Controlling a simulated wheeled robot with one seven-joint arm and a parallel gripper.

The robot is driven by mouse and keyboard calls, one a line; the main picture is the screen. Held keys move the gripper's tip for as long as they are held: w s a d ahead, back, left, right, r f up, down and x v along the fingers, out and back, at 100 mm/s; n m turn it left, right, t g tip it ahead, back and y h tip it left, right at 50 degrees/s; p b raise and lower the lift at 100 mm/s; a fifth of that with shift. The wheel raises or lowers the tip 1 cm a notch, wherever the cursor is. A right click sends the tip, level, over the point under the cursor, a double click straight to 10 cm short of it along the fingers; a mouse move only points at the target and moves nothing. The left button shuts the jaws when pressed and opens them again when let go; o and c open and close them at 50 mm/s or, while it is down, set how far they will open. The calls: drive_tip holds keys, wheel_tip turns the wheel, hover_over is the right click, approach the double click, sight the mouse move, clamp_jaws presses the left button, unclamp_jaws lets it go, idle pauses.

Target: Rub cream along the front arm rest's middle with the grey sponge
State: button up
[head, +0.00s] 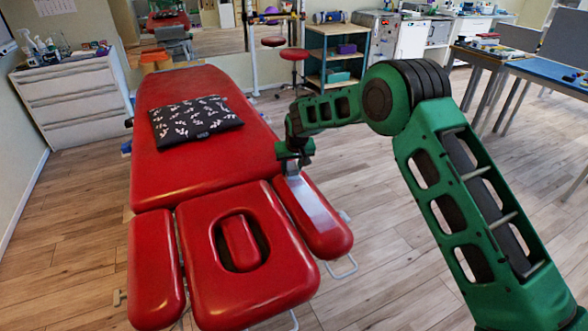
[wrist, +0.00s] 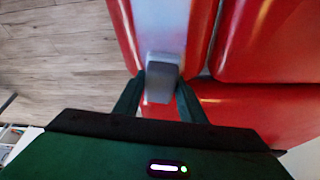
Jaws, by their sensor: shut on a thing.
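The red arm rest (head: 328,232) juts out at the right side of the treatment table's head end. A pale grey-white strip (head: 308,203), which looks like cream, runs along its middle; it also shows in the wrist view (wrist: 160,25). My gripper (head: 293,163) is low over the arm rest's far end. In the wrist view my gripper (wrist: 161,88) is shut on the grey sponge (wrist: 163,70), at the near end of the strip. Whether the sponge touches the surface I cannot tell.
The red table (head: 180,173) carries a dark patterned pillow (head: 195,120). The face section (head: 285,285) and a second arm rest (head: 154,270) lie left of the first. A shelf (head: 335,62) and desks stand behind.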

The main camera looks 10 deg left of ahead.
sight(332, 233)
drive_tip(key=shift+s+d+f, duration=0.1)
drive_tip(key=shift+s+d, duration=0.5)
drive_tip(key=shift+s, duration=0.3)
drive_tip(key=shift+s+d, duration=0.65)
drive_tip(key=shift+s, duration=0.3)
drive_tip(key=shift+s+d+f, duration=0.1)
drive_tip(key=shift+s+d, duration=0.5)
drive_tip(key=shift+s, duration=0.3)
